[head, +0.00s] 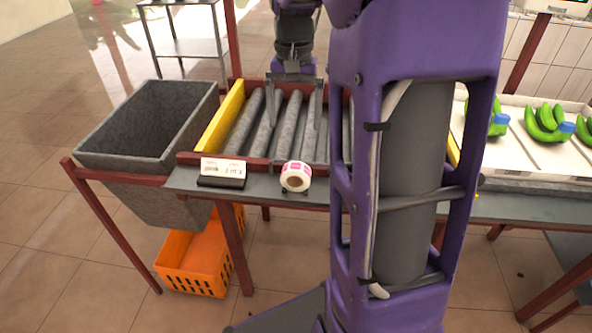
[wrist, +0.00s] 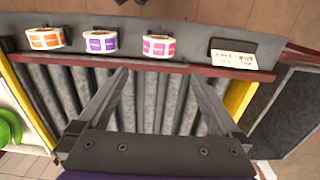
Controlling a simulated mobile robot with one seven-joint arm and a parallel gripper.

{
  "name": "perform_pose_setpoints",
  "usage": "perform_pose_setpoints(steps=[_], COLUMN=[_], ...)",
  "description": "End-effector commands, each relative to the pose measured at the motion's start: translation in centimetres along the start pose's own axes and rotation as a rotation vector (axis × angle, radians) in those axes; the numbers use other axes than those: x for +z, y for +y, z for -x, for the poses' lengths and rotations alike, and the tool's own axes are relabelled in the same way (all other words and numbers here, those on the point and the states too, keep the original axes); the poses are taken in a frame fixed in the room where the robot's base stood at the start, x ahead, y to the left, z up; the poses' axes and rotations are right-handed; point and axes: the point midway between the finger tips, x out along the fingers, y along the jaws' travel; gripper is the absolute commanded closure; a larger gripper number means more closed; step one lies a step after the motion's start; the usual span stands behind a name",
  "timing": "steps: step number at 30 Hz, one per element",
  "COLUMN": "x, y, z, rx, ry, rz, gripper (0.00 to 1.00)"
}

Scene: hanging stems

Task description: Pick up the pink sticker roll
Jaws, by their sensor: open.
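The pink sticker roll (head: 296,177) sits on the grey ledge in front of the rollers, white with pink labels around it. In the wrist view the pink sticker roll (wrist: 159,46) is just beyond the fingertips, roughly centred between them. My gripper (head: 294,125) is open and empty above the rollers, behind the roll in the head view. In the wrist view my gripper (wrist: 160,72) has both fingers spread, apart from the roll.
The wrist view shows a purple roll (wrist: 101,41) and an orange roll (wrist: 46,39) on the same ledge. A label card on a dark stand (head: 223,172) is beside the pink roll. A grey bin (head: 125,157), an orange crate (head: 190,262) and bananas (head: 545,122) stand around.

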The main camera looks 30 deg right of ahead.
Motion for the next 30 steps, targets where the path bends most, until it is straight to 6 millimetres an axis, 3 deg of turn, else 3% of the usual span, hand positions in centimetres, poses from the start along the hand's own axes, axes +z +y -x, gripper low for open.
perform_pose_setpoints(steps=[12,22,30], x=[0.1,0.0,0.2], y=[0.0,0.1,0.2], z=[-9.1,-11.9,-15.8], rx=[0.001,0.001,0.002], ry=[-0.002,0.000,0.000], rz=[0.003,0.003,0.005], gripper=[0.00,0.00,0.00])
